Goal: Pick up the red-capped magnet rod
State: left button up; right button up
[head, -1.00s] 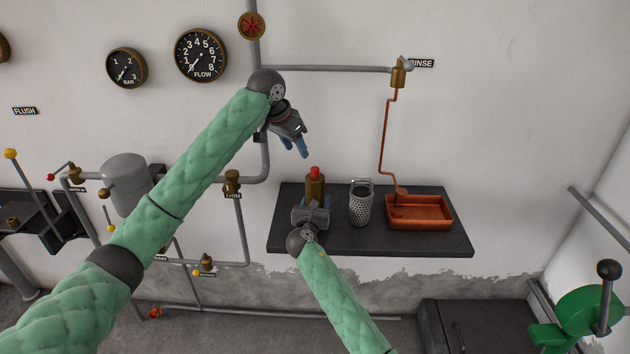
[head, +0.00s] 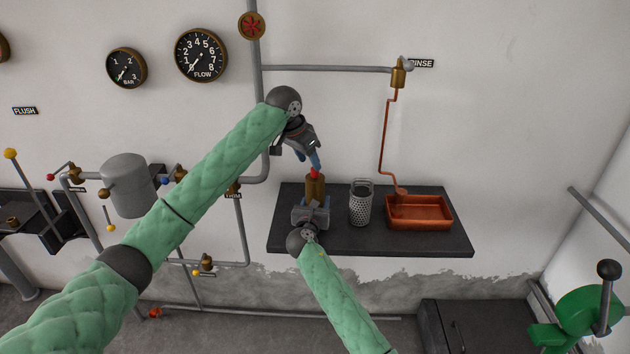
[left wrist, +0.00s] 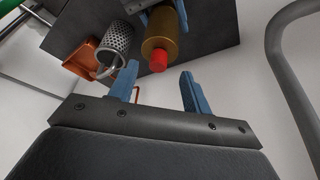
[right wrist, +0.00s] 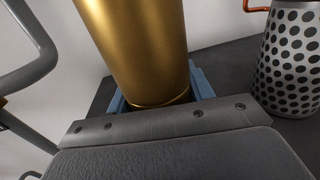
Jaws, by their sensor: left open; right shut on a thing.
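The magnet rod's red cap (head: 315,174) sticks up from the top of a brass cylinder (head: 315,188) on the dark shelf. The cap (left wrist: 159,61) also shows in the left wrist view, between and beyond the fingers. The rod below the cap is hidden inside the cylinder. My left gripper (head: 314,163) is open and empty, just above the cap, pointing down at it. My right gripper (head: 311,212) is shut on the brass cylinder low on its body; the right wrist view shows the cylinder (right wrist: 140,45) upright between its blue fingers.
A perforated metal basket (head: 360,204) stands right of the cylinder on the dark shelf (head: 370,241). A copper tray (head: 419,212) lies further right under a copper pipe (head: 385,130). A grey vertical wall pipe (head: 258,75) runs left of my left gripper.

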pick_arm(q)
jog(key=x, duration=0.4)
jog(key=shift+d+f, duration=0.1)
jog(key=shift+d, duration=0.05)
pick_arm(e)
jog(key=shift+f, duration=0.1)
pick_arm(q)
grip_shut()
notch_tip(320, 180, up, 18)
dwell(0.6)
jog(key=shift+r, duration=2.25)
pick_arm(e)
jog(key=shift+f, duration=0.1)
